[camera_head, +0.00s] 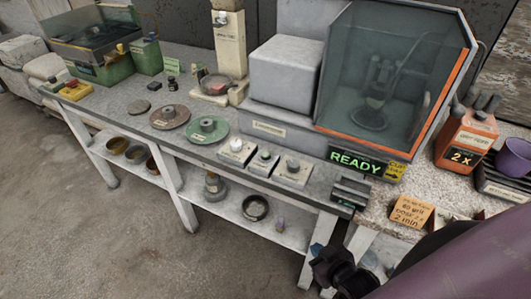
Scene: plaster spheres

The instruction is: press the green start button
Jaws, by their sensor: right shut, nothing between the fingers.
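Three small pale button boxes stand in a row near the front edge of the grey bench. The middle box carries the green start button (264,154). The left box has a white button (237,146), and the right box has a darker knob (292,164). My right gripper (323,262) is dark, shut and empty. It shows at the bottom of the view, below and to the right of the green button, clearly apart from it. My left gripper is not in view.
A machine with a clear hood (390,75) stands behind the boxes, with a lit READY sign (357,160). A green disc (207,130) and a brown disc (169,117) lie left of the boxes. An orange canister (466,140) and purple cup (514,157) stand at right.

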